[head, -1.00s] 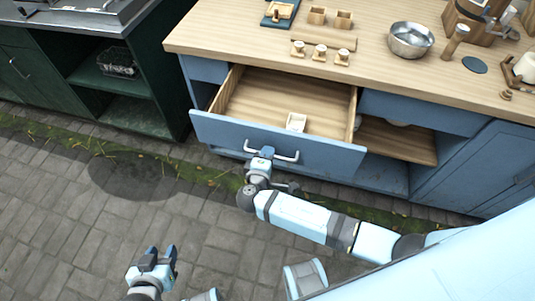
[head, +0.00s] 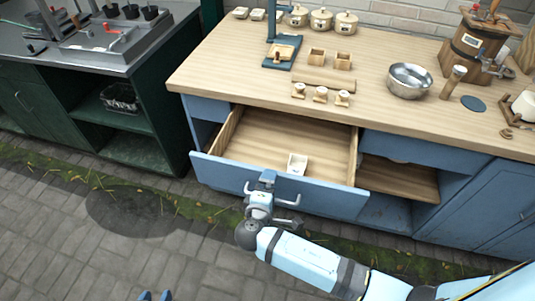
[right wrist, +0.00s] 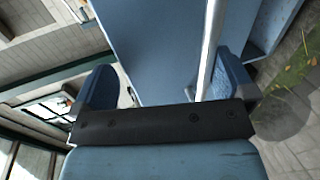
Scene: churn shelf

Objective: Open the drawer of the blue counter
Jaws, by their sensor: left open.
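The blue counter (head: 475,195) has a wooden top, and its drawer (head: 215,172) stands pulled out with the wooden inside showing. A small white box (head: 297,163) lies in the drawer. The handle (head: 290,204) is a pale bar on the drawer front. My right gripper (head: 267,179) is at this handle. In the right wrist view its fingers (right wrist: 163,88) are wide apart, with the handle bar (right wrist: 210,45) between them, nearer the right finger.
A metal bowl (head: 409,80), lidded jars (head: 320,20) and small wooden pieces stand on the countertop. An open shelf (head: 398,178) is right of the drawer. A dark green counter (head: 165,110) stands to the left. The paved floor (head: 60,240) in front is clear.

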